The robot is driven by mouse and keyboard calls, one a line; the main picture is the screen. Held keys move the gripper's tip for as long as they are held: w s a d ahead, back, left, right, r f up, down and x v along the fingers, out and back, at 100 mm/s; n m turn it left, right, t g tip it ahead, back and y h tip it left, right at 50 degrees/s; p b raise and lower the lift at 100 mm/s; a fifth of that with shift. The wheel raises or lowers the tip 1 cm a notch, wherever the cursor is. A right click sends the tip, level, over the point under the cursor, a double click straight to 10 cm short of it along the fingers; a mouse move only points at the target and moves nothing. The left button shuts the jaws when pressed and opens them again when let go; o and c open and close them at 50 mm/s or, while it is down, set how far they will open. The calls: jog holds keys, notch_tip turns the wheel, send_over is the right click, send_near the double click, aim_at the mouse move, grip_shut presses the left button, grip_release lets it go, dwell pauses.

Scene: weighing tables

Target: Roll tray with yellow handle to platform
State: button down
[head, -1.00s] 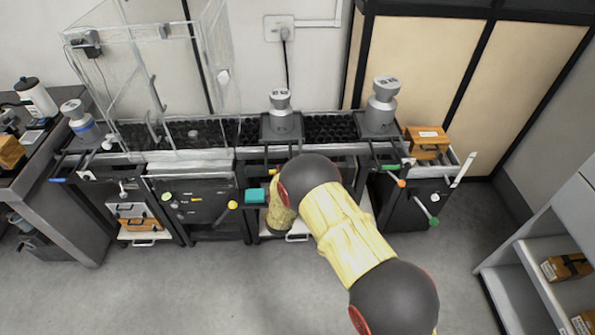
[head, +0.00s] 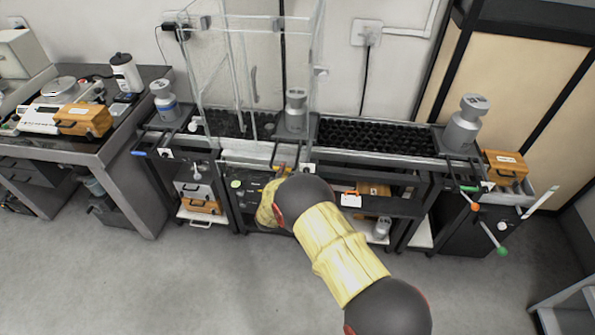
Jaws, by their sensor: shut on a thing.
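The tray with the yellow handle carries a grey cylindrical weight (head: 295,112), upright, at the right end of the clear glass enclosure (head: 243,75). The yellow handle (head: 275,153) sticks out toward me at the front of the rail. My gripper (head: 284,166) is at this handle and shut on it; my wrist hides most of the fingers. The platform appears to be the dark roller surface inside the enclosure (head: 228,122), left of the weight. I cannot make out its edges.
A dark roller bed (head: 375,135) lies empty to the right. Another weight (head: 464,120) stands at its far end, beside an orange box (head: 506,166). A weight on the blue-handled tray (head: 165,101) stands left of the enclosure. The floor (head: 190,285) in front is clear.

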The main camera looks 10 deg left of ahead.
jog(key=a, duration=1.3)
jog(key=shift+f+b, duration=0.25)
jog(key=shift+b, duration=0.05)
jog(key=shift+s, duration=0.15)
jog(key=c, duration=2.2)
grip_release()
jog(key=shift+o, duration=0.8)
jog(key=shift+r, duration=0.1)
jog(key=shift+o, duration=0.4)
jog(key=shift+r, duration=0.1)
jog(key=v, duration=1.1)
jog(key=shift+s, duration=0.4)
